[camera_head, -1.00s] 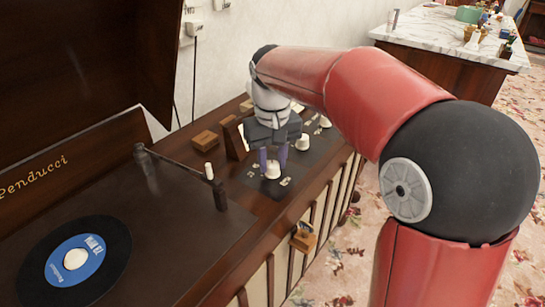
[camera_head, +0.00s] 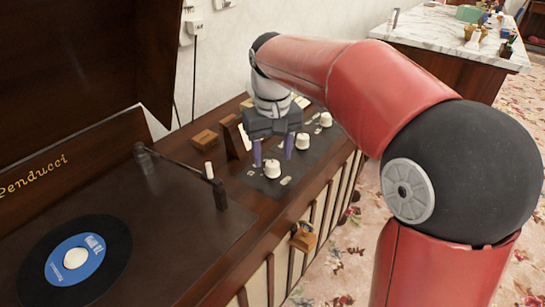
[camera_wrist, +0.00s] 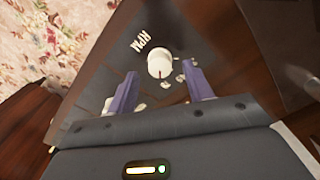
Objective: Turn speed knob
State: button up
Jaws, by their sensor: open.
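The speed knob (camera_head: 272,169) is a white round knob at the near end of the dark control panel on the record player cabinet. In the wrist view the knob (camera_wrist: 159,64) shows a red pointer line, and the letters RPM are printed beside it. My gripper (camera_head: 273,149) is open and empty just above the knob, pointing down. In the wrist view its two purple fingers (camera_wrist: 160,76) are spread, with the knob between and beyond their tips. They look clear of the knob.
Two more white knobs (camera_head: 302,142) (camera_head: 325,119) stand further along the panel. The tonearm (camera_head: 180,165) and a record (camera_head: 75,260) lie to the left. The raised lid (camera_head: 80,60) stands behind. Small wooden blocks (camera_head: 204,141) sit behind the panel.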

aim_at(275, 164)
notch_tip(275, 164, up, 6)
jog(key=shift+f, duration=0.1)
dwell(0.4)
jog(key=shift+s+d, duration=0.25)
jog(key=shift+s, duration=0.05)
jog(key=s+d+f+m+t, duration=0.2)
jog(key=s+d+f, duration=0.2)
jog(key=s, duration=0.5)
jog(key=s+d+f+m+t, duration=0.1)
jog(key=s+d+f+t, duration=0.2)
jog(key=s+d, duration=0.6)
notch_tip(275, 164, down, 2)
jog(key=shift+s+d+f+m+t, duration=0.2)
jog(key=shift+s+m+t, duration=0.15)
jog(key=shift+s, duration=0.45)
jog(key=shift+a, duration=0.1)
